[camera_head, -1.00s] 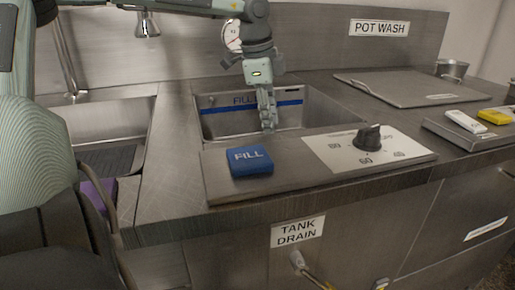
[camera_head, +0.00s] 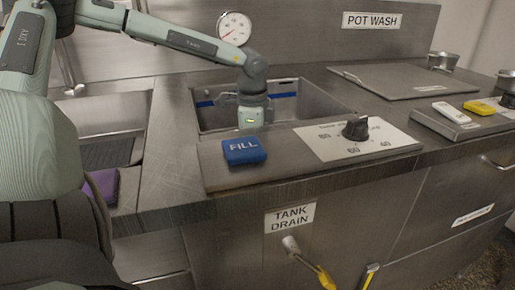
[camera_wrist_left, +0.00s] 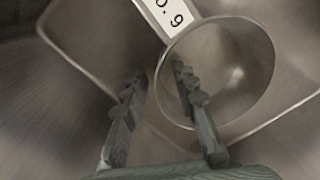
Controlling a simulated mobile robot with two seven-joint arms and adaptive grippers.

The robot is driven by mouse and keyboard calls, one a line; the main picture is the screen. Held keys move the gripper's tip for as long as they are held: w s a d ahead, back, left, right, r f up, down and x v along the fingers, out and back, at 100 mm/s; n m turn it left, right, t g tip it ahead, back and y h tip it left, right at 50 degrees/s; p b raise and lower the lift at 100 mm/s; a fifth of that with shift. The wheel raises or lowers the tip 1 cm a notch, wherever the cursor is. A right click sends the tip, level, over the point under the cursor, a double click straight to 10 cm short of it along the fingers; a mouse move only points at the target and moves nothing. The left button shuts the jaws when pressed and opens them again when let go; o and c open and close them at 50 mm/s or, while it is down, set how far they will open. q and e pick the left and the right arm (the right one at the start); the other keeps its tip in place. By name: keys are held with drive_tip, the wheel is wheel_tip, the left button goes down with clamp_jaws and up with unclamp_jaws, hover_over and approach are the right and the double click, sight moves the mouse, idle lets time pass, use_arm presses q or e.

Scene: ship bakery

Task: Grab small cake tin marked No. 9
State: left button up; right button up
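In the left wrist view a round metal tin (camera_wrist_left: 232,72) stands on the sink floor, its open mouth facing the camera. A white label (camera_wrist_left: 166,14) reading "o. 9", partly cut off, shows at its upper left side. My left gripper (camera_wrist_left: 158,72) is open, its two fingers apart. The right finger overlaps the tin's left rim in the picture; I cannot tell whether it touches. In the head view my left wrist (camera_head: 250,114) reaches down into the sink basin (camera_head: 303,103); the fingers and the tin are hidden there. My right gripper is not in view.
The basin walls surround my left gripper. On the counter are a blue FILL block (camera_head: 243,151) and a black knob (camera_head: 356,129). A flat lid (camera_head: 395,80), small metal pots (camera_head: 443,60) and a yellow block (camera_head: 479,107) are at the right. A gauge (camera_head: 234,28) hangs behind.

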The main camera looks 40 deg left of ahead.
use_arm(q)
clamp_jaws()
drive_tip(key=shift+r, duration=0.1)
idle(0.3)
